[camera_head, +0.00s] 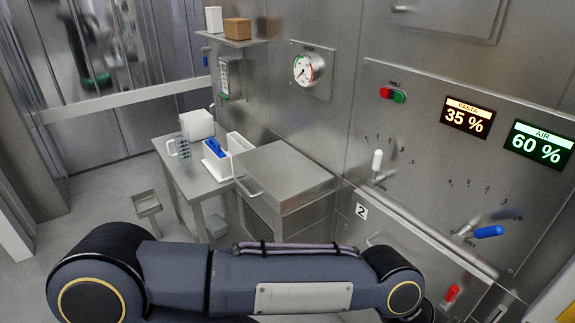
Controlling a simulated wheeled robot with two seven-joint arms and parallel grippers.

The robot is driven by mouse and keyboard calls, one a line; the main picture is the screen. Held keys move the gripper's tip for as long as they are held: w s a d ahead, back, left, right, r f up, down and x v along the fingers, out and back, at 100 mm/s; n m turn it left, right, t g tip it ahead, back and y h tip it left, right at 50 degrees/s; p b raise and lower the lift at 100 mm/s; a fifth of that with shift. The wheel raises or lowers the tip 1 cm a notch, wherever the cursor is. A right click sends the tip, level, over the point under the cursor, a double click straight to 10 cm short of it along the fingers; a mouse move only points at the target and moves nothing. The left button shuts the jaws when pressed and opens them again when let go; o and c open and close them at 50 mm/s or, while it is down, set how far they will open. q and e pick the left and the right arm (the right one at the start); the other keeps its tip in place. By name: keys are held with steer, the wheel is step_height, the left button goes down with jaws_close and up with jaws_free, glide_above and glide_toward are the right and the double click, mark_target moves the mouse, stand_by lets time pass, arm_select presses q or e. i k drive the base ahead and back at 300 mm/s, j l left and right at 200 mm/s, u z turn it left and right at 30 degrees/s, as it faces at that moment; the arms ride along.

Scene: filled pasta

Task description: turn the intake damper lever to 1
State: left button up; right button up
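Several levers show on the steel wall panel, and I cannot read which one is the intake damper. A white-handled lever (377,160) points up beside small scale marks. A blue-handled lever (488,231) points to the right, below an arc of small marks too small to read surely. A red handle (450,293) sits lower, near the bottom right. One of my arms crosses the bottom of the view from left to right, below the levers; its gripper is not visible. My other gripper does not show either.
Displays read PASTA 35 % (468,117) and AIR 60 % (539,145). Red and green buttons (392,95) and a round gauge (306,70) are on the wall. A steel box (284,168) and a side table (188,181) stand left of the panel. Open floor lies left.

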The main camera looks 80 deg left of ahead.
mark_target(376, 178)
steer(key=u, duration=2.15)
steer(key=i+j, duration=0.1)
steer(key=i, duration=0.8)
steer(key=z, duration=0.05)
